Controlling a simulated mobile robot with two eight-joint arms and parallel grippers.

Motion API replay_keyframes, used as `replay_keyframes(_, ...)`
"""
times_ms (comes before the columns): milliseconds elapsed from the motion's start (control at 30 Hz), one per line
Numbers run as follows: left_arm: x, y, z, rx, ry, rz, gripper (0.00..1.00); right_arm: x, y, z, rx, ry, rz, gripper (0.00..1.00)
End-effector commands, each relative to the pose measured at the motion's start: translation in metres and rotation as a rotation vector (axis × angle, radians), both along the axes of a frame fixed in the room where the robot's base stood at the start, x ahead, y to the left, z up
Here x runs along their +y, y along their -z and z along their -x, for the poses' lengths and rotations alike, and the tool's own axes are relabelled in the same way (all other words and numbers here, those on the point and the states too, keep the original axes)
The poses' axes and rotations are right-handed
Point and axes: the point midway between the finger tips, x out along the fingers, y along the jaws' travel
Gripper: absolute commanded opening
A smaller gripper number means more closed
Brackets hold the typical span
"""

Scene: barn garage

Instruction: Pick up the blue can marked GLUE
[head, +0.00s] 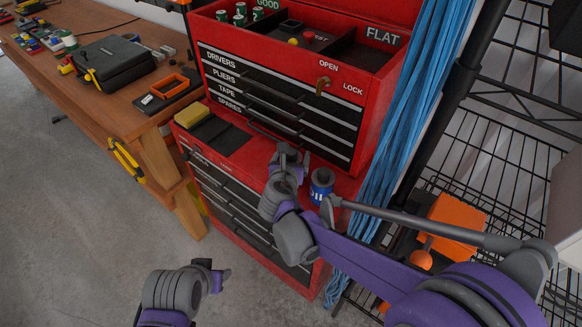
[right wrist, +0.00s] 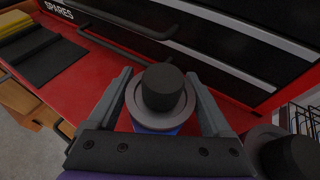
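The blue can (head: 321,186) has a dark cap and white marks too small to read. It stands on the red ledge of the tool chest. In the right wrist view its black cap and grey rim (right wrist: 162,95) sit between the two fingers, with a little blue below. My right gripper (right wrist: 160,88) is open, one finger on each side of the can; I see no clear grip. In the head view this gripper (head: 291,158) is just left of the can. My left gripper (head: 218,272) is low over the floor, empty, its fingers apart.
The red tool chest (head: 350,85) with labelled drawers rises behind the ledge. A yellow block (head: 191,115) and a black mat (head: 220,134) lie at the ledge's left. Blue cords (head: 412,110) hang at right, beside a black wire rack (head: 515,130). A wooden bench (head: 105,95) is at left.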

Motion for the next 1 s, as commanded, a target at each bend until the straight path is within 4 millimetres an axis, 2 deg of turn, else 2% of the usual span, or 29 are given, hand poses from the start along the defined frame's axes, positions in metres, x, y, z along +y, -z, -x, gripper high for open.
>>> replay_keyframes(33, 0.0, 0.0, 0.0, 0.0, 0.0, 0.0, 0.5, 0.0, 0.0, 0.0, 0.0, 0.0, 0.0, 0.73)
replay_keyframes(67, 0.0, 0.0, 0.0, 0.0, 0.0, 0.0, 0.5, 0.0, 0.0, 0.0, 0.0, 0.0, 0.0, 0.68)
replay_keyframes(433, 0.0, 0.0, 0.0, 0.0, 0.0, 0.0, 0.5, 0.0, 0.0, 0.0, 0.0, 0.0, 0.0, 0.01)
replay_keyframes(667, 0.0, 0.0, 0.0, 0.0, 0.0, 0.0, 0.5, 0.0, -0.001, 0.0, 0.0, 0.0, 0.0, 0.0)
replay_keyframes(767, 0.0, -0.001, 0.0, -0.001, 0.0, 0.0, 0.5, 0.0, -0.008, 0.0, -0.001, 0.0, 0.0, 0.0)
replay_keyframes(1000, 0.0, -0.006, -0.002, -0.003, 0.0, 0.0, 0.5, 0.0, -0.054, 0.001, -0.001, -0.001, 0.0, 0.0)
